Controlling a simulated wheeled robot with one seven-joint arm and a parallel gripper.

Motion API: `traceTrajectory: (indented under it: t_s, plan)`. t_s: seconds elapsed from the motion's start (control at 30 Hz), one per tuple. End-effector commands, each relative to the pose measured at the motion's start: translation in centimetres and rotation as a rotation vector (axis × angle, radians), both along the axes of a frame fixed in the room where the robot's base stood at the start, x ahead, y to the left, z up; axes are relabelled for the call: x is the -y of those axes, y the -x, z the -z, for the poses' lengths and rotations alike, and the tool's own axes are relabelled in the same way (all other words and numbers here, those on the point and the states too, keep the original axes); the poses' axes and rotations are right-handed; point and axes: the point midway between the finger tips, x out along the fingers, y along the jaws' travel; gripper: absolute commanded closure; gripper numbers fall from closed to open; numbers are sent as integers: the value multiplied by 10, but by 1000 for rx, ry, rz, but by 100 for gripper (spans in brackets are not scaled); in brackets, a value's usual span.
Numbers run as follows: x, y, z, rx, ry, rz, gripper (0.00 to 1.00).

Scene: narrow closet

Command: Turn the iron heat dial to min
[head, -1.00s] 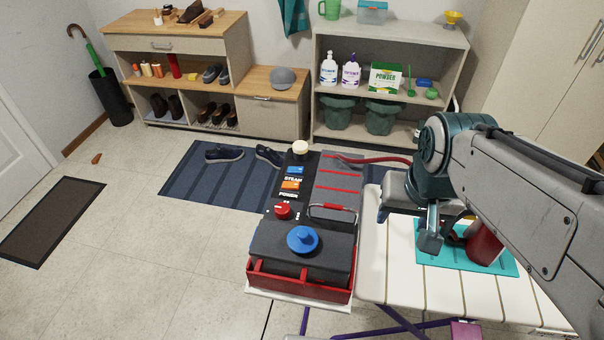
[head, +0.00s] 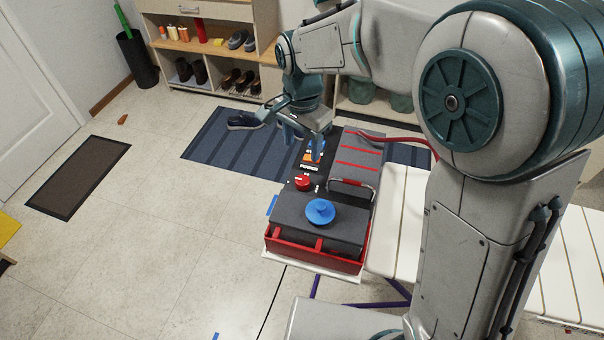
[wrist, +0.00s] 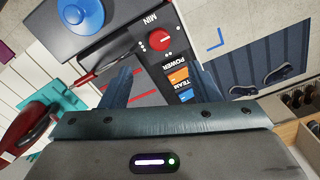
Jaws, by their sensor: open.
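The steam station (head: 285,218) is a dark box with a red lower tray, at the end of the white ironing board. Its red heat dial (head: 302,182) is on the control strip beside the large blue cap (head: 320,211). In the wrist view the dial (wrist: 160,39) has a pale mark, and the word MIN is printed near it. My gripper (head: 304,143) is open and empty above the strip, near the orange POWER switch (wrist: 177,78), apart from the dial. In the wrist view my fingers (wrist: 163,86) stand either side of the strip.
The ironing board (head: 405,200) extends right. The red iron (wrist: 25,128) lies by the teal mat (wrist: 68,97). A red hose (head: 405,141) and a handle (head: 352,186) stand close to the strip.

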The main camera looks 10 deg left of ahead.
Motion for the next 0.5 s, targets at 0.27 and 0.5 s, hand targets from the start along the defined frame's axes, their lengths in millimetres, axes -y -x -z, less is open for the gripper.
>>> traceTrajectory:
  t_s: [0.27, 0.5]
  plan:
    - [1, 1, 59, -5, 3, -2, 44]
    - [1, 1, 101, -4, 3, -1, 44]
